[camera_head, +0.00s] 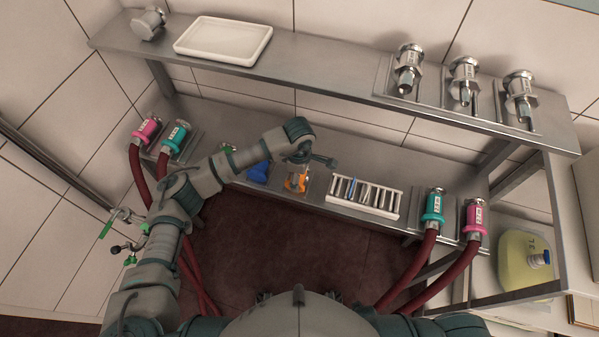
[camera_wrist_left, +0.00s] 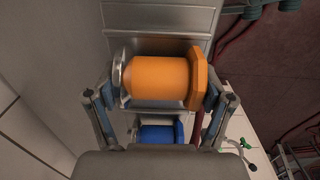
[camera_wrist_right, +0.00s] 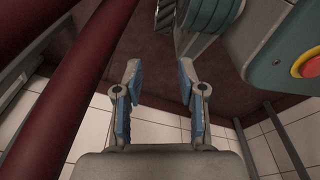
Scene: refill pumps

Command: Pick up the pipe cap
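An orange pipe cap (camera_head: 296,183) stands on the lower metal shelf. In the left wrist view the orange cap (camera_wrist_left: 158,78) has a metal flange at its left end and a hexagonal rim at its right end. My left gripper (camera_head: 308,162) is over it, its fingers spread wide on either side of the cap. Any contact between the left fingertips and the cap is unclear. A blue cap (camera_head: 257,172) stands left of the orange one; it also shows in the left wrist view (camera_wrist_left: 158,132). My right gripper (camera_wrist_right: 160,85) is open and empty, low near the red hoses.
A white rack (camera_head: 362,198) sits right of the orange cap. Pink and teal hose couplings flank both shelf ends. The upper shelf (camera_head: 330,72) carries a white tray (camera_head: 223,40) and several metal fittings. A yellow jug (camera_head: 525,258) stands at the right.

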